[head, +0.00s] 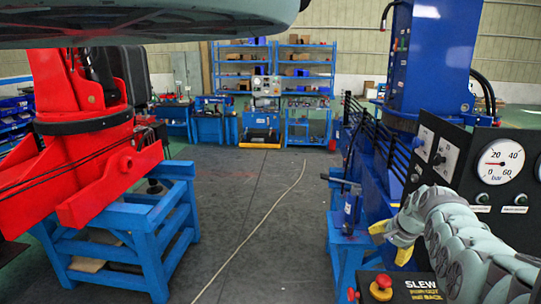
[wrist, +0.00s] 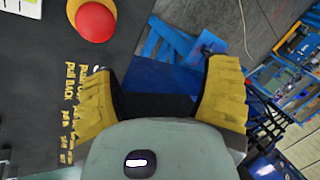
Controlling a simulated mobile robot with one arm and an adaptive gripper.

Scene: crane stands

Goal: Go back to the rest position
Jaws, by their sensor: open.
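My gripper (head: 391,242) has two yellow-padded fingers and is at the lower right of the head view, at the end of my pale grey-green arm. It is above and just behind the small black SLEW panel (head: 416,285). In the wrist view, the fingers of my gripper (wrist: 160,72) are spread wide with nothing between them. A red mushroom button (head: 381,287) sits on a yellow base on the SLEW panel; this button also shows at the top left of the wrist view (wrist: 96,21), apart from the fingers.
A black gauge panel (head: 460,150) stands at the right, close to my arm. A blue crane stand (head: 345,245) is beyond my gripper. A red crane (head: 85,135) on a blue frame (head: 150,235) is at left. The grey floor (head: 250,200) between is open, with a thin cable (head: 262,218) across it.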

